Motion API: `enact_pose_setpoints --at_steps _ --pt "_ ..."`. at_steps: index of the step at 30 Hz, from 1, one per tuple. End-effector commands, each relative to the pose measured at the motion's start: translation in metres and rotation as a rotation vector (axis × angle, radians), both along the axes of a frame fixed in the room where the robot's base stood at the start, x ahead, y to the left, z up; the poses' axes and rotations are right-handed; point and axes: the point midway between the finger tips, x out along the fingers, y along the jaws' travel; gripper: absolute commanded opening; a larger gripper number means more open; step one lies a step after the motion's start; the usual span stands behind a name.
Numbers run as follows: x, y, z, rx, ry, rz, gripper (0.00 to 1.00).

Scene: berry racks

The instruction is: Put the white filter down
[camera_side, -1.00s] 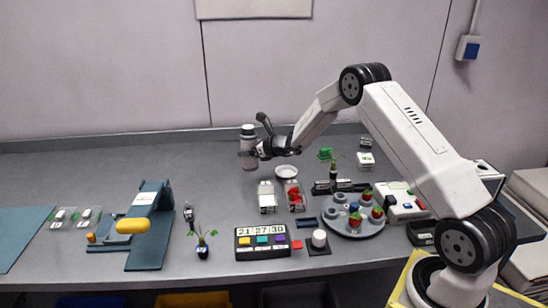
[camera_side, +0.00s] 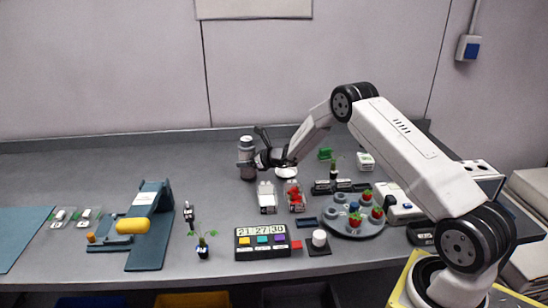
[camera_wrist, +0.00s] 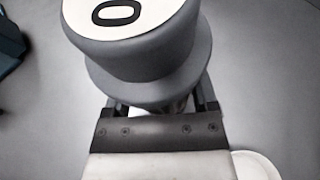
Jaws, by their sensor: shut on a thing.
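The white filter (camera_side: 247,157) is a tall, upright, bottle-like piece with a pale top and a grey body in the side view. My gripper (camera_side: 261,159) is shut on it from the right. In the wrist view the filter (camera_wrist: 145,55) shows a white top face with a black oval mark, a grey body and a wider collar. My gripper's fingers (camera_wrist: 160,104) stand on both sides of it, partly hidden behind the collar. Its lower end is close over the bench at the back; I cannot tell whether it touches.
The bench left of the filter is clear.

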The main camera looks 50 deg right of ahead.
Motion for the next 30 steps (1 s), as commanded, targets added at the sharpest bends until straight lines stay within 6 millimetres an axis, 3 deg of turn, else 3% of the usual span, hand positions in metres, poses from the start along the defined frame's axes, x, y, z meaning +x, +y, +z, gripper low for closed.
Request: enact_pose_setpoints --at_steps 12,13,15,30 --pt "0.0002 -0.0002 -0.0030 0.000 -0.001 0.000 0.13" --pt "0.0001 -0.0002 -0.0029 0.000 -0.001 0.000 0.84" --pt "0.0000 -0.0001 -0.0028 0.001 0.000 0.000 1.00" --pt "-0.0042 -0.0009 0.0019 0.001 0.001 0.000 1.00"
